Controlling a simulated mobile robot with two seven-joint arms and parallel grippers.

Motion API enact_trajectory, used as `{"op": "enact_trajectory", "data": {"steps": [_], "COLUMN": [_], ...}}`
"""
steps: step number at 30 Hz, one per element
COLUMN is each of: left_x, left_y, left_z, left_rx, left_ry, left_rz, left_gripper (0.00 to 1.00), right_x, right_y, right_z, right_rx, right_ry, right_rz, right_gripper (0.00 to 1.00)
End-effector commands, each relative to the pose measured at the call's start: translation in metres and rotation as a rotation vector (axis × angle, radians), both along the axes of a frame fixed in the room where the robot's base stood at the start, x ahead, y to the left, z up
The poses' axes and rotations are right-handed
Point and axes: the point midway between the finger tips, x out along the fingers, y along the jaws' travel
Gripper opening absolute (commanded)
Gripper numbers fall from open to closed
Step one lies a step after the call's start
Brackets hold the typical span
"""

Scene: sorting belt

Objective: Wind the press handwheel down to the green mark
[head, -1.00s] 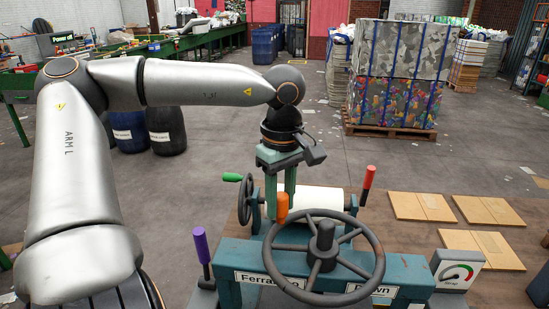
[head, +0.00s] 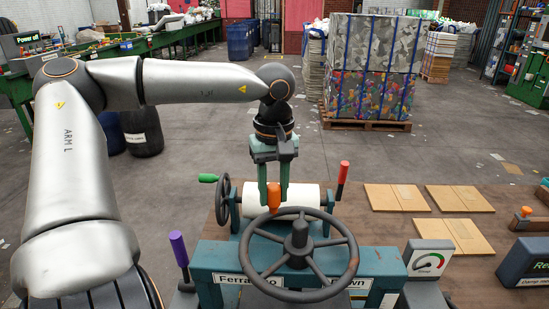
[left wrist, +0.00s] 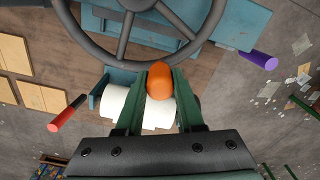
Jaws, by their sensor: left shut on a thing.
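The press handwheel (head: 350,262), dark grey with spokes and a hub, lies over the blue-green press frame (head: 214,258). Its orange knob (head: 274,201) stands on the far rim, left of the hub. My left gripper (head: 274,190) is shut on this knob from above. In the left wrist view the orange knob (left wrist: 160,82) sits between the two green fingers, with the wheel rim (left wrist: 88,48) beyond. The gauge (head: 428,258) has a coloured arc, with green and red showing; its needle is too small to read surely. My right gripper is not in view.
A white roller (head: 306,195) lies behind the wheel, with a red-handled lever (head: 342,178) at its right. A small green-handled wheel (head: 222,198) and a purple-handled lever (head: 179,249) stand left. Flat cardboard pieces (head: 459,198) lie on the brown table (head: 395,228).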

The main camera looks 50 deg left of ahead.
Motion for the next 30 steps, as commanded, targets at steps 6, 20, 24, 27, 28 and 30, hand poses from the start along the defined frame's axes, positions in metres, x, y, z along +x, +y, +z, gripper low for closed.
{"op": "enact_trajectory", "data": {"steps": [6,20,24,27,28,30], "left_x": [0.001,0.000,0.000,0.001,0.001,0.001], "left_y": [0.000,0.000,0.000,0.000,0.000,0.000], "left_z": [0.002,0.000,0.002,0.009,0.013,0.026], "left_rx": [0.001,0.000,-0.001,0.001,0.002,0.001], "left_ry": [-0.008,-0.002,-0.002,-0.003,-0.004,-0.007], "left_rz": [-0.001,0.000,0.000,0.000,0.000,0.000], "left_gripper": [0.00,0.67,0.67,0.67,0.67,0.67], "right_x": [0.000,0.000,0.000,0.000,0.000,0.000], "right_y": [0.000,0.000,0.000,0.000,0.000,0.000], "right_z": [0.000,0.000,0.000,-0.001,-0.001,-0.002], "right_rx": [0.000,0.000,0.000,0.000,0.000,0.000], "right_ry": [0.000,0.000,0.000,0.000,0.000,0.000], "right_rz": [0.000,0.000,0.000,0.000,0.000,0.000], "right_gripper": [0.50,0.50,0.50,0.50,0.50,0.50]}}
